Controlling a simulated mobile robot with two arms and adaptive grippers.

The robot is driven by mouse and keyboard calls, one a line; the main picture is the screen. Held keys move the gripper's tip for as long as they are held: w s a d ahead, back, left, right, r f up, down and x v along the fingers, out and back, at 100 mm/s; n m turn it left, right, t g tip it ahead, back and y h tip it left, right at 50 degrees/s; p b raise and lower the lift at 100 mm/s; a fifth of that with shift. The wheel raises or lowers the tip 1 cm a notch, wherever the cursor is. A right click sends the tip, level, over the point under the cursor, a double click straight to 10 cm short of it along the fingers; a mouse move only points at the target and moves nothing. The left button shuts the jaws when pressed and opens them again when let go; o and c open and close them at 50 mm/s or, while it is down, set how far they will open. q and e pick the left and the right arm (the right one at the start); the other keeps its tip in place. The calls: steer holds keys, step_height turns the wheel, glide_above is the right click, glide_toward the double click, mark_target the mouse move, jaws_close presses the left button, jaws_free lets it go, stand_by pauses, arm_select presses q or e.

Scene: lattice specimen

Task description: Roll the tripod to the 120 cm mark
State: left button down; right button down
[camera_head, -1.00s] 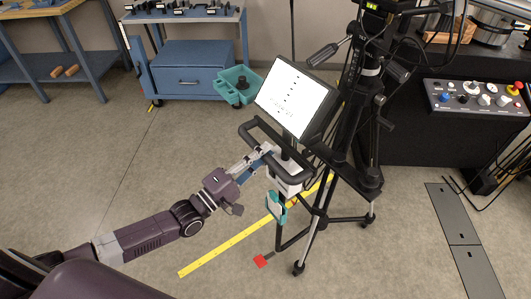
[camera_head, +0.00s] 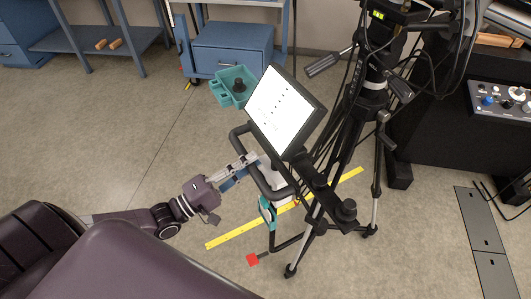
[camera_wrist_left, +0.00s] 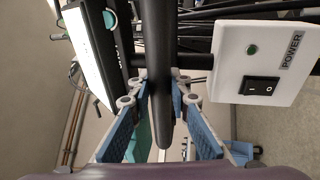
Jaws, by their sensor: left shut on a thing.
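The tripod (camera_head: 374,98) stands upright at the centre right, black, with a tilted white screen (camera_head: 284,110) and a looped black handlebar (camera_head: 241,140). A yellow measuring strip (camera_head: 232,235) lies on the floor, passing behind the tripod's legs; its numbers are too small to read. A red pointer (camera_head: 252,259) sits low near the strip's near left end. My left gripper (camera_head: 256,160) is shut on the handlebar. In the left wrist view its blue-padded fingers (camera_wrist_left: 160,88) flank the black bar (camera_wrist_left: 158,45). My right gripper is out of view.
A teal tray (camera_head: 231,87) stands behind the handlebar, by a blue cabinet (camera_head: 231,47). A black bench with a control panel (camera_head: 505,98) is at right. Grey floor plates (camera_head: 480,220) lie at lower right.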

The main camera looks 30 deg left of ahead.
arm_select(q)
steer(key=shift+a+r+p+v, duration=0.15)
steer(key=shift+p+v, duration=0.15)
steer(key=shift+v, duration=1.15)
steer(key=shift+a+r+p+v, duration=0.1)
steer(key=shift+r+p+v, duration=0.15)
steer(key=shift+v, duration=1.15)
steer(key=c, duration=1.8)
jaws_free()
steer(key=shift+o, duration=0.2)
steer(key=shift+w+r, duration=0.1)
steer(key=v, duration=1.2)
